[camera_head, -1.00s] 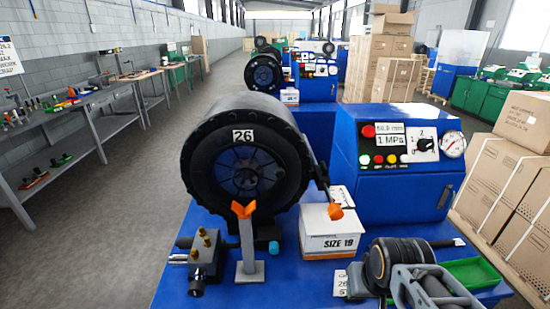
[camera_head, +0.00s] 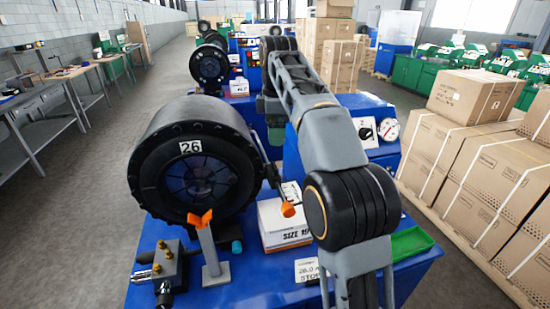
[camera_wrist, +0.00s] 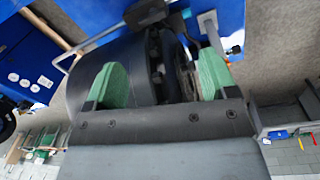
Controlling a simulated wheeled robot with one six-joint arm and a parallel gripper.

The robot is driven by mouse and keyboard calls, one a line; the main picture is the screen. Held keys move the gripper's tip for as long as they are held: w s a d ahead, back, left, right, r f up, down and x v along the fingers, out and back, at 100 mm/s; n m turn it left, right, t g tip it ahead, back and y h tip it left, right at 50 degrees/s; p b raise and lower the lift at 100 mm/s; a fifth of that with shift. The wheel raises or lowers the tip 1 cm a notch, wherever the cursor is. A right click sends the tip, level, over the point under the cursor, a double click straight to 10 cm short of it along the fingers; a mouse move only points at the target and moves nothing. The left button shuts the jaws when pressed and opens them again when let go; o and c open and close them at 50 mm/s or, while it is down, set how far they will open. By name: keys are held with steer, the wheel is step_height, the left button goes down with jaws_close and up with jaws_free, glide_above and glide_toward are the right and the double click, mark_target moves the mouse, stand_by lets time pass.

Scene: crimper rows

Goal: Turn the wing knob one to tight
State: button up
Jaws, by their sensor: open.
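The closest match to the wing knob is a small black selector knob (camera_head: 366,133) on the blue control cabinet's white dial plate. My arm hides part of that panel, and the knob's setting is too small to read. No tight mark is readable. My gripper (camera_head: 275,137) hangs behind my arm, beside the black crimper drum (camera_head: 195,170) and left of the knob; only a bit of its green pad shows there. In the wrist view my gripper (camera_wrist: 160,82) is open, with two green pads apart and the dark drum beyond them. Nothing is held.
An orange-tipped rod (camera_head: 288,209) and a white SIZE 19 box (camera_head: 285,235) stand right of the drum. A grey post with an orange fork (camera_head: 207,245) and a valve block (camera_head: 172,265) stand in front. Stacked cartons (camera_head: 470,170) flank the right; floor shows left.

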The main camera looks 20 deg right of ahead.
mark_target(275, 165)
steer(key=f+n+b, duration=0.1)
steer(key=f+b, duration=0.1)
steer(key=f, duration=0.2)
steer(key=w+f+n+b, duration=0.1)
steer(key=f, duration=0.3)
steer(key=w+f+n+b, duration=0.1)
steer(key=f+b, duration=0.1)
steer(key=f, duration=0.2)
steer(key=shift+g+b, duration=0.3)
steer(key=shift+b, duration=0.05)
steer(key=shift+c, duration=0.4)
steer(key=c, duration=0.9)
steer(key=shift+o, duration=0.2)
steer(key=shift+r, duration=0.1)
